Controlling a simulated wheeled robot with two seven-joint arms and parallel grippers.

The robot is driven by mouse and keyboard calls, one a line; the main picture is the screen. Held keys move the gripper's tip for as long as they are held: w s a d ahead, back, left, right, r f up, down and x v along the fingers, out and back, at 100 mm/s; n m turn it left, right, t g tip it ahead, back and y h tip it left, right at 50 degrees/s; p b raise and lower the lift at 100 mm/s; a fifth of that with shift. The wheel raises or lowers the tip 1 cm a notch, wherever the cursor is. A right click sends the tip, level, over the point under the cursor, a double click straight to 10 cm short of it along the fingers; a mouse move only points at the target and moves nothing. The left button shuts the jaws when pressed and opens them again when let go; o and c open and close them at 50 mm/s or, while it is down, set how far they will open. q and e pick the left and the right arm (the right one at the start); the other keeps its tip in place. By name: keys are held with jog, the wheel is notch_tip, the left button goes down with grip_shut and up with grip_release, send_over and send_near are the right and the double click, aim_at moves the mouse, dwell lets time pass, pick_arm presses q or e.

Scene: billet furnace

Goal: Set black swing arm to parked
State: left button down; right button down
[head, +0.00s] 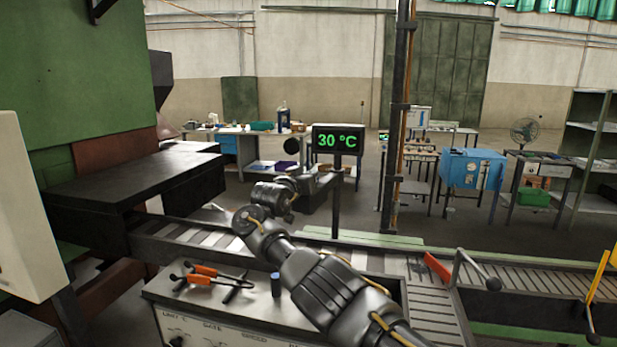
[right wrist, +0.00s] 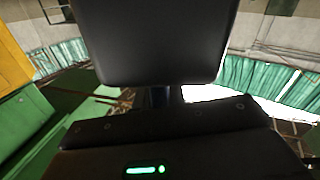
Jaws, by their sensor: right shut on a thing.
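My right arm comes in from the lower right over the control console. Its gripper (head: 305,186) is shut at a black bar beside the post of the temperature display, which looks like the black swing arm (head: 325,180). The dark wrist and the bar overlap, so the exact grip is hard to see. In the right wrist view a broad dark panel fills the upper middle, above a black gripper body with a green light; I cannot tell what the panel is. My left gripper is not in view.
The display (head: 338,140) reads 30 °C on a dark post above the roller conveyor (head: 390,262). Orange-handled tongs (head: 205,275) lie on the console (head: 255,308). A black-knobbed lever (head: 475,267) stands at right. A dark furnace shelf (head: 135,178) juts out at left.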

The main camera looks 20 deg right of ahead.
jog(key=shift+r, duration=0.1)
jog(key=c, duration=1.5)
grip_release()
jog(key=shift+d, duration=0.1)
jog(key=shift+s+a+b, duration=0.35)
jog(key=shift+a, duration=0.25)
jog(key=shift+b+v, duration=1.7)
jog(key=shift+v, duration=3.05)
jog(key=shift+s+d, duration=0.1)
jog(key=shift+s, duration=0.05)
